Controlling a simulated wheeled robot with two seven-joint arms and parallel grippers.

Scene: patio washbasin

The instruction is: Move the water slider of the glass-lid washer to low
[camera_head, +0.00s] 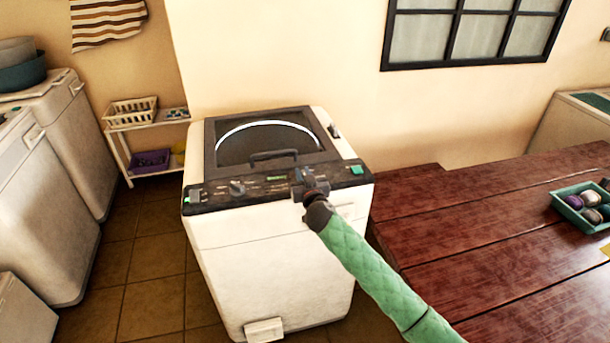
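The glass-lid washer (270,260) is white with a dark top, and its glass lid (265,142) is down. Its dark control panel (215,194) runs along the front edge with a round knob (237,188), small sliders or marks and green buttons. My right gripper (303,178) is over the right half of the panel, at or just above its surface. It hides part of the panel, and the water slider cannot be told apart. The finger gap is too small to read. My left gripper is out of view.
A dark red wooden table (470,225) stands close on the right, with a green tray (561,205) of rolled items. Other white machines (50,180) stand at the left. A white shelf (150,124) with baskets is behind. Tiled floor (150,270) is free left of the washer.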

